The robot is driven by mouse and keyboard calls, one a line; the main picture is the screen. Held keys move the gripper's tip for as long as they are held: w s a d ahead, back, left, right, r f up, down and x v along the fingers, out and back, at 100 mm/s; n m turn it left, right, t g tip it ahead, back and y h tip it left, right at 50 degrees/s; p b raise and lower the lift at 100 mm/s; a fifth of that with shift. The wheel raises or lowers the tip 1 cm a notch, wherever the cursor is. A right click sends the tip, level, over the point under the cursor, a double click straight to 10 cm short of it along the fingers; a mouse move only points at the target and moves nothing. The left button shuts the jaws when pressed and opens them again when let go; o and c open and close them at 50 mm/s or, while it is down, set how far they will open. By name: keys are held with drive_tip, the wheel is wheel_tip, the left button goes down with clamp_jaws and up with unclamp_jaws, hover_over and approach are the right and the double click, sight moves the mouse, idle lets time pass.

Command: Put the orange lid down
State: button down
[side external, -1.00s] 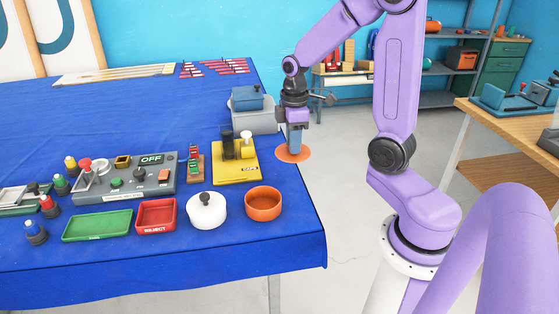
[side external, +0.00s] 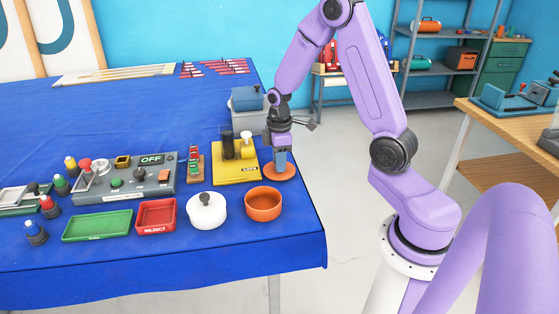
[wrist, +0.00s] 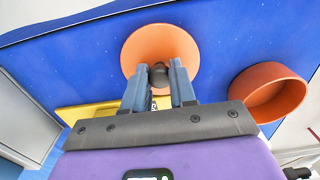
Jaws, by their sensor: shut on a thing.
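The orange lid (side external: 279,173) is a flat round disc with a dark knob. My gripper (side external: 280,158) is shut on the knob from above, and the knob shows between the fingertips in the wrist view (wrist: 159,75). The lid is at the right side of the blue table, beside the yellow plate and behind the orange pot (side external: 263,204). I cannot tell whether the lid touches the table. The orange pot is open and empty; it also shows at the right in the wrist view (wrist: 268,92).
A white pot with a lid (side external: 206,211) stands left of the orange pot. The yellow plate (side external: 235,175) holds black and yellow parts. A red tray (side external: 156,215), green tray (side external: 97,226) and control box (side external: 124,181) lie further left. Bare blue cloth lies right of the orange pot.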

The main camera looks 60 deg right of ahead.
drive_tip(key=shift+f, duration=0.25)
drive_tip(key=c, duration=0.9)
unclamp_jaws()
wheel_tip(320, 180, up, 11)
drive_tip(key=s+a+r+n, duration=0.2)
drive_tip(key=s+a, duration=0.7)
drive_tip(key=a, duration=0.4)
drive_tip(key=shift+n, duration=0.8)
drive_tip(key=s+a, duration=0.1)
drive_tip(key=s, duration=0.4)
drive_tip(key=s+a, duration=0.1)
drive_tip(key=s, duration=0.4)
drive_tip(key=s+a, duration=0.2)
drive_tip(key=s, duration=0.4)
drive_tip(key=shift+f, duration=0.15)
